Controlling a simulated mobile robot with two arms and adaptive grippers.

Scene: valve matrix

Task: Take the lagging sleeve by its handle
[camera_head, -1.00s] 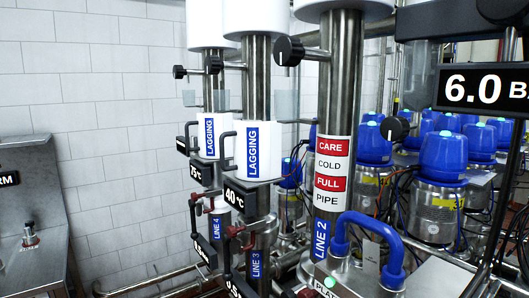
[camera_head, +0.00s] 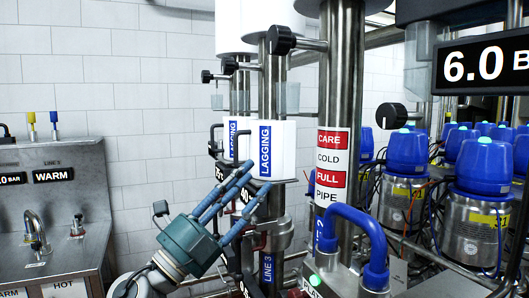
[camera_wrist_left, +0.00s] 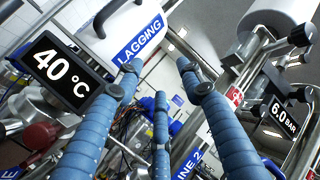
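The nearer white lagging sleeve (camera_head: 285,150), with a blue LAGGING label, is around the LINE 3 pipe in the head view. Its dark looped handle (camera_head: 236,147) is on its left side. A second lagging sleeve (camera_head: 231,137) is behind it, on the line farther back. My left gripper (camera_head: 254,177) is just below and in front of the nearer sleeve's handle, its blue fingers spread and empty. In the left wrist view the sleeve (camera_wrist_left: 122,28) and its black handle (camera_wrist_left: 105,14) are at the upper left, beyond the fingertips (camera_wrist_left: 160,73). My right gripper is not in view.
A 40 °C display (camera_wrist_left: 60,66) is close to the left finger in the wrist view. The LINE 2 pipe (camera_head: 340,90) and a blue bent handle (camera_head: 365,225) stand right of the sleeve. A steel sink panel (camera_head: 70,210) is at the left, and blue-capped units (camera_head: 408,150) are at the right.

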